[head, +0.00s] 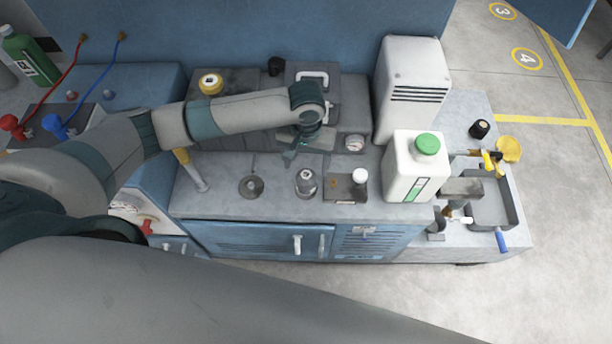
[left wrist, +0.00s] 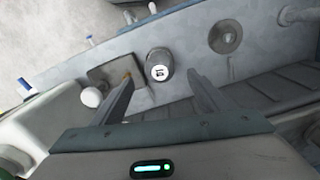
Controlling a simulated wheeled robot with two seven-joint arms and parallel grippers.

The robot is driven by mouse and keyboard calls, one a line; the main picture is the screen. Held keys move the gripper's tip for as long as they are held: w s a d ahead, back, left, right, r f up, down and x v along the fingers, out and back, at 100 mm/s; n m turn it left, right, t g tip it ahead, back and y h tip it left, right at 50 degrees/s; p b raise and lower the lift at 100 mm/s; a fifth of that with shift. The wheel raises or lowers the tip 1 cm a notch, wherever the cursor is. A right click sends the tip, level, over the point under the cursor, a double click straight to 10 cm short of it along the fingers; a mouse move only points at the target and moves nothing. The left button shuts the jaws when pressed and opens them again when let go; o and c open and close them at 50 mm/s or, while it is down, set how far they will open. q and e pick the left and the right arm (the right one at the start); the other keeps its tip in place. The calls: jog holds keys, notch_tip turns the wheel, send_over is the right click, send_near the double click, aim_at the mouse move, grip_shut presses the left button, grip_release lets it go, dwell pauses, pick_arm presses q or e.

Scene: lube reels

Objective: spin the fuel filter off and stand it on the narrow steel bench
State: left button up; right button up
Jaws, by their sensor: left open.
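A short metal canister (head: 306,184), seemingly the fuel filter, stands upright on the grey ledge in the head view. In the left wrist view the canister (left wrist: 159,64) shows its pale top with a dark mark. My left gripper (head: 293,156) is open and empty, pointing down just behind and above it. In the wrist view the fingertips (left wrist: 162,80) are spread with the canister between them in the picture, apart from it. I cannot tell whether the canister is screwed down. A grey worktop (head: 459,108) at the right may be the steel bench.
A round metal flange (head: 252,186) lies left of the canister. A plate with a white knob (head: 360,177) and a white jug with green cap (head: 408,180) stand to its right. A white vented box (head: 412,85) rises behind. A tray (head: 488,217) sits at far right.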

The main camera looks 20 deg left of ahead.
aim_at(306, 175)
pick_arm(q)
notch_tip(306, 175, down, 8)
jog(key=shift+r+p, duration=0.25)
jog(key=shift+p, duration=0.35)
jog(key=shift+f, duration=0.55)
jog(key=c, duration=1.3)
jog(key=shift+r+n+p, duration=0.2)
jog(key=shift+n+p, duration=0.3)
jog(key=shift+p, duration=0.4)
jog(key=shift+s+n+p, duration=0.1)
jog(key=shift+n+p, duration=0.5)
jog(key=shift+p, duration=0.15)
jog(key=shift+f, duration=0.2)
jog(key=shift+r, duration=0.1)
jog(key=shift+r, duration=0.1)
